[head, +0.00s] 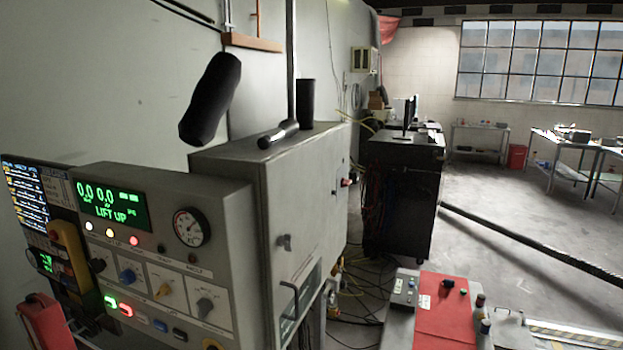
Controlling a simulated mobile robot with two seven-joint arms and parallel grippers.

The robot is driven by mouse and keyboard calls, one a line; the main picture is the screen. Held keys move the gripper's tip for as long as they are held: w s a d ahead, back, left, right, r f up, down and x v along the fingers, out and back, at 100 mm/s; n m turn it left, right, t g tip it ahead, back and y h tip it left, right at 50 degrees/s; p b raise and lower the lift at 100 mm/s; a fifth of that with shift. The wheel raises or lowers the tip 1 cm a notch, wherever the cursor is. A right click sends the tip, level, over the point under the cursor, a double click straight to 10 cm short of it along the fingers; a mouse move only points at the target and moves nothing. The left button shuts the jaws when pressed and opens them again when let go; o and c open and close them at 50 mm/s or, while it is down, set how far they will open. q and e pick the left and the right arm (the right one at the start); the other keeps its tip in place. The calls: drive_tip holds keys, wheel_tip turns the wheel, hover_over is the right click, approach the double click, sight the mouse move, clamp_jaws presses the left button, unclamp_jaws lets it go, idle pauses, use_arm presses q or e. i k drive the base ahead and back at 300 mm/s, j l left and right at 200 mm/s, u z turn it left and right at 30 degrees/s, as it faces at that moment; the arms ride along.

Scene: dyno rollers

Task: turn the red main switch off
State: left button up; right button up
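Neither of my grippers can be made out in the head view. A small red knob (346,182) sticks out from the right side of the grey cabinet (312,195); it may be the main switch, but it is too small to read its position.
A dark rounded shape (211,98) hangs in front of the wall; I cannot tell what it is. A black computer cabinet (402,195) stands behind. A red-topped cart (445,310) is at the lower right. Cables (350,285) lie on the floor.

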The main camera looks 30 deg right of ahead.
sight(344, 183)
drive_tip(key=i+l+u, duration=0.15)
drive_tip(key=l, duration=0.2)
drive_tip(key=l+u, duration=0.2)
drive_tip(key=l, duration=0.15)
drive_tip(key=i+l+u, duration=0.15)
drive_tip(key=l, duration=0.75)
drive_tip(key=i+l+u, duration=0.15)
drive_tip(key=l, duration=0.4)
